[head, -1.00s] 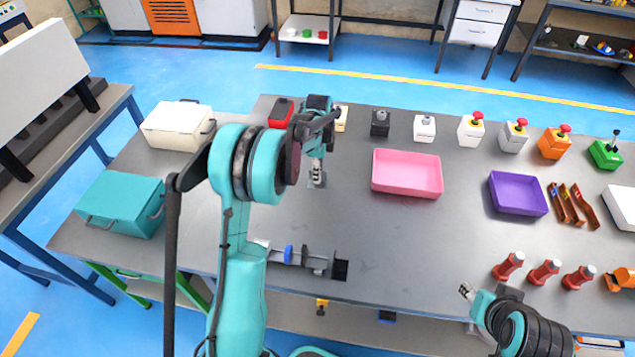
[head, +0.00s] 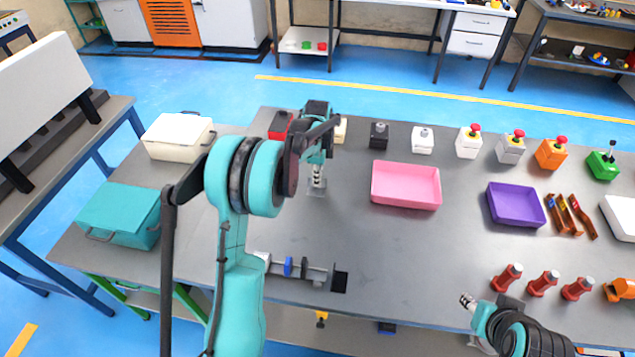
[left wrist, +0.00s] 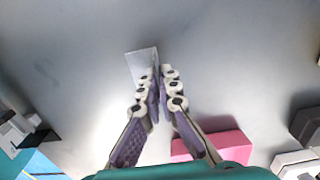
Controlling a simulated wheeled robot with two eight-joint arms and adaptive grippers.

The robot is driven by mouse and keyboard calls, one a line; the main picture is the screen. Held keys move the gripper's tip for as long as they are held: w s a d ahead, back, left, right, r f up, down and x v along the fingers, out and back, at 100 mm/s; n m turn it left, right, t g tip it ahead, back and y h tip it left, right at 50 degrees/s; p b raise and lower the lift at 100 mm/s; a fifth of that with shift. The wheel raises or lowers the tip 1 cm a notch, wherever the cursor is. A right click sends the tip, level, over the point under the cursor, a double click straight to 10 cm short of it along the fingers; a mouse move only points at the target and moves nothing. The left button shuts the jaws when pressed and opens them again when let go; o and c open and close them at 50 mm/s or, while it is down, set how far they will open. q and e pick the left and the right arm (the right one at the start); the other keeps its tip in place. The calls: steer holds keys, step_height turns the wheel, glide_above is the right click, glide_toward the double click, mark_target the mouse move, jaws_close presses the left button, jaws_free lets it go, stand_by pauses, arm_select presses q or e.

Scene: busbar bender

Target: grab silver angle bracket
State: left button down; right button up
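The silver angle bracket (head: 317,189) is a small grey piece on the grey workbench, left of the pink tray. In the left wrist view the bracket (left wrist: 141,64) shows as a pale flat plate at the fingertips, partly hidden by the left finger. My left gripper (head: 317,176) points down over it. In the left wrist view its fingers (left wrist: 158,80) stand a little apart, with a narrow gap; the bracket's edge lies at or between the tips, and firm contact cannot be seen. My right gripper (head: 467,301) is near the bench's front edge, small in view, holding nothing visible.
The pink tray (head: 406,202) and purple tray (head: 517,219) stand to the right. A row of switch boxes (head: 469,141) lines the back. A rail fixture with a blue part (head: 288,267) sits at the front. Cream (head: 178,153) and teal (head: 120,230) boxes stand left.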

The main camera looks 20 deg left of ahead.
arm_select(q)
step_height(320, 180, up, 2)
steer(key=shift+r+p, duration=0.15)
steer(key=shift+p, duration=0.2)
steer(key=d+r+p, duration=0.2)
steer(key=d+r, duration=0.4)
steer(key=d, duration=0.5)
steer(key=shift+w+d+r+p, duration=0.15)
steer(key=shift+d+p, duration=0.15)
steer(key=shift+p, duration=0.1)
